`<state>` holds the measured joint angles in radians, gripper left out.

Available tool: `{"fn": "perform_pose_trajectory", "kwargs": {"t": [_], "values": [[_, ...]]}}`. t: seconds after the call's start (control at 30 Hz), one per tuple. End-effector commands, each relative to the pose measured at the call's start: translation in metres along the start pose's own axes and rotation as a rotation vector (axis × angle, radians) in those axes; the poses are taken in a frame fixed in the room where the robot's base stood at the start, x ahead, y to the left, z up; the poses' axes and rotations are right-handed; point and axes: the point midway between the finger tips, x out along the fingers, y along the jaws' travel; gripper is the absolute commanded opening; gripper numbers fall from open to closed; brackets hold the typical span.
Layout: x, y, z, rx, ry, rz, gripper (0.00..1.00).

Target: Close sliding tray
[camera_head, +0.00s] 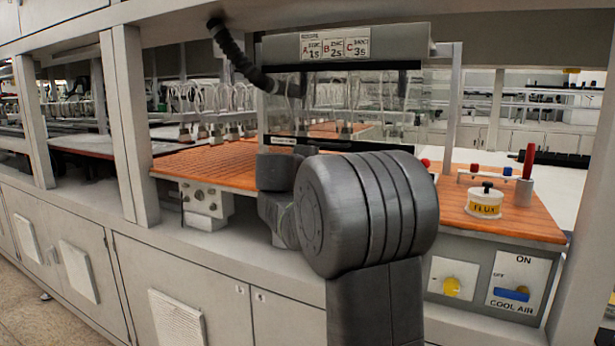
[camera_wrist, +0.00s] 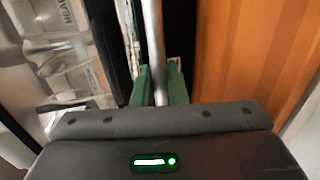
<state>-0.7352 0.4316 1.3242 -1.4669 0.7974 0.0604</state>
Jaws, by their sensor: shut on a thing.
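An orange ribbed tray surface (camera_head: 205,165) extends left of my arm at the front of the bench; I take it for the sliding tray. Its right part is hidden behind my arm. An orange surface (camera_wrist: 255,55) also fills the right of the wrist view. My gripper (camera_wrist: 160,88) has green fingers shut on a silver metal bar (camera_wrist: 153,40), which runs up between them in the wrist view. In the head view my gripper is hidden behind my dark wrist and arm. I cannot tell how the bar joins the tray.
A clear-fronted hood (camera_head: 345,105) stands behind my arm. To the right, a flux pot (camera_head: 484,204) and a red-topped post (camera_head: 525,175) stand on an orange top (camera_head: 525,222). Below is a cool air switch (camera_head: 512,294). A grey upright (camera_head: 130,125) stands left of the tray.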

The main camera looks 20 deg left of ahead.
Motion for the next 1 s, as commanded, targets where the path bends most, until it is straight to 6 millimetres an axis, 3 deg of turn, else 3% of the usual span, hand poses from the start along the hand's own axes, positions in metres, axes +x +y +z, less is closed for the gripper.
{"fn": "perform_pose_trajectory", "kwargs": {"t": [0.1,0.3,0.8,0.83,0.9,1.0], "values": [[0.022,0.004,0.000,0.001,-0.002,-0.001,0.00],[0.043,0.009,0.000,-0.001,-0.001,0.000,0.00],[0.051,0.012,0.000,0.001,0.000,0.002,0.00],[0.051,0.012,0.000,0.001,0.000,0.002,0.14],[0.051,0.012,0.000,0.001,0.000,0.002,0.28],[0.051,0.012,0.000,0.001,0.000,0.002,0.29]]}}
